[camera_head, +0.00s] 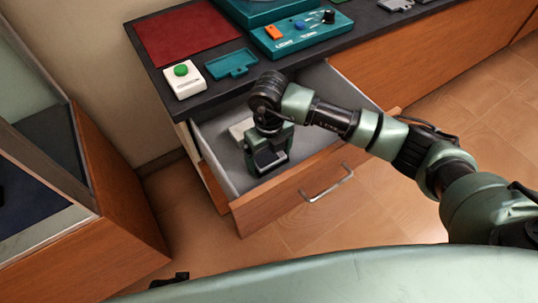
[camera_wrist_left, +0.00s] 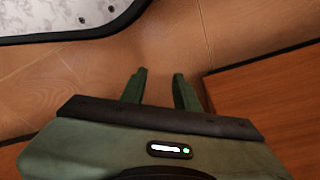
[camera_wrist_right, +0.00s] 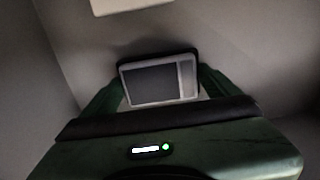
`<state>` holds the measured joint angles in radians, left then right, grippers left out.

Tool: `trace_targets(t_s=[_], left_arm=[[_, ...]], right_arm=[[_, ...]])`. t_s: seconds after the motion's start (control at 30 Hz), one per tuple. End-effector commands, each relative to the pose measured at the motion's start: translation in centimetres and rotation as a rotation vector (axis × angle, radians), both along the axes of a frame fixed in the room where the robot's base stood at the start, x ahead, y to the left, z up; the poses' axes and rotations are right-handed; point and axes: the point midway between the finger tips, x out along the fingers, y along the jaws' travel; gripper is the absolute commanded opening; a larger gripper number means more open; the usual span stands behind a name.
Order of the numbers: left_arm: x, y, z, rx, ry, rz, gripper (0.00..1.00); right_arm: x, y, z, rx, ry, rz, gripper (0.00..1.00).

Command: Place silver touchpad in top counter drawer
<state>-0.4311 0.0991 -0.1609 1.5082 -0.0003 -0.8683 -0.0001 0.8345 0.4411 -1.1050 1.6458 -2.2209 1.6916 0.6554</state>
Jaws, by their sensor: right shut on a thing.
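The top counter drawer (camera_head: 222,137) is pulled open under the dark counter, with a grey inside and a wooden front. My right gripper (camera_head: 268,162) is down inside the drawer. It is shut on the silver touchpad (camera_wrist_right: 160,82), a silver-framed rectangle with a dark face, which shows between the fingers in the right wrist view (camera_wrist_right: 160,90). Whether the touchpad touches the drawer floor I cannot tell. My left gripper (camera_wrist_left: 158,88) has its fingers apart and empty above the wooden floor in the left wrist view.
A pale item (camera_head: 240,130) lies in the drawer behind my right gripper. On the counter (camera_head: 205,98) are a white box with a green button (camera_head: 184,82), a teal tray (camera_head: 231,64), a teal control panel (camera_head: 298,34) and a red mat (camera_head: 185,35). A wooden display case (camera_head: 115,215) stands at left.

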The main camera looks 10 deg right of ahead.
Motion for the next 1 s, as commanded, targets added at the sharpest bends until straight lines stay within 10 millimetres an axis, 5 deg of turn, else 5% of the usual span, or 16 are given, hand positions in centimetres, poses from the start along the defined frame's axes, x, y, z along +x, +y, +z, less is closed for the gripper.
trace_targets(t_s=[0.17, 0.2, 0.23, 0.6, 1.0], left_arm=[[-0.2, 0.1, 0.0, 0.002, 0.011, 0.000, 0.31], [0.0, 0.0, 0.3, 0.001, 0.007, 0.000, 0.31], [0.1, 0.0, 0.5, 0.001, 0.003, 0.000, 0.31], [-0.2, 0.0, 0.5, -0.001, 0.001, 0.000, 0.31], [-2.1, 0.2, -2.3, 0.001, 0.022, -0.004, 0.31]], right_arm=[[0.0, 0.0, -0.2, 0.000, 0.000, 0.000, 0.46], [0.0, 0.0, -0.3, 0.000, 0.000, 0.000, 0.93], [0.0, 0.0, -0.2, 0.000, 0.000, 0.000, 1.00], [0.0, 0.0, 0.2, 0.000, 0.000, 0.000, 1.00], [0.1, 0.0, 8.5, 0.001, -0.005, 0.000, 1.00]])
